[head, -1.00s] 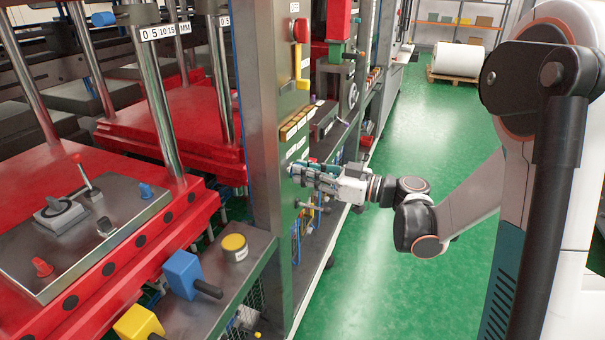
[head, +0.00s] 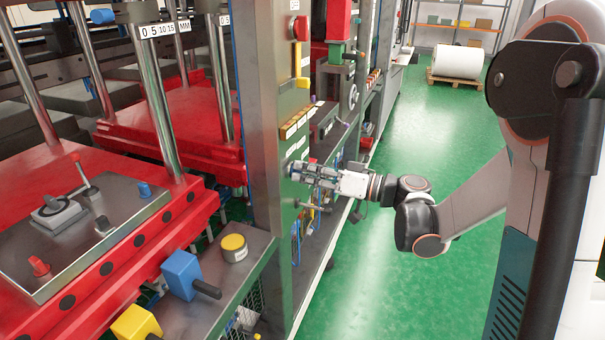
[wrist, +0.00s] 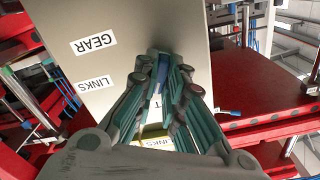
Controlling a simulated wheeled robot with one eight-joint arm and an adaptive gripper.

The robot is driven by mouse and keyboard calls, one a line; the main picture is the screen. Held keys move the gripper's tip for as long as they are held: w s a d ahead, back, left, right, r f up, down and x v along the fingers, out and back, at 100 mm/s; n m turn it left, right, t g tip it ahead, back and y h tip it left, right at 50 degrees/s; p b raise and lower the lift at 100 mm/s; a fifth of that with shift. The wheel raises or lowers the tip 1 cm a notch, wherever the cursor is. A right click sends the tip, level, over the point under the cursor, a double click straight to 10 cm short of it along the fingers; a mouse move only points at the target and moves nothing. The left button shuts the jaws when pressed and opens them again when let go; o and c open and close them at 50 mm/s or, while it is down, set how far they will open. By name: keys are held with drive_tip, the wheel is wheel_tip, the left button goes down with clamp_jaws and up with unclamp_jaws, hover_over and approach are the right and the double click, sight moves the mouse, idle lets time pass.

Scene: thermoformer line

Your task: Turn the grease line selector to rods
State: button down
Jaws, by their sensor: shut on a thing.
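The grease line selector (wrist: 160,52) is mostly hidden between the fingertips. Only a dark part of it shows in the wrist view, and I cannot read which way it points. My gripper (head: 298,171) is shut on it at the grey column panel (head: 271,120); in the wrist view the gripper (wrist: 170,68) has its greenish fingers close together around it. A GEAR label (wrist: 94,42) and a LINKS label (wrist: 92,85) appear upside down on the panel. Another label, partly hidden, shows between the fingers. No rods label is readable.
A red press platen (head: 170,125) is to the left. A ledge (head: 215,285) with blue and yellow handles is at the front. The green floor (head: 450,150) is clear to the right.

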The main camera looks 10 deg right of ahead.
drive_tip(key=m, duration=0.2)
drive_tip(key=shift+m, duration=0.4)
drive_tip(key=c, duration=1.6)
unclamp_jaws()
drive_tip(key=shift+d, duration=0.1)
drive_tip(key=v, duration=1.2)
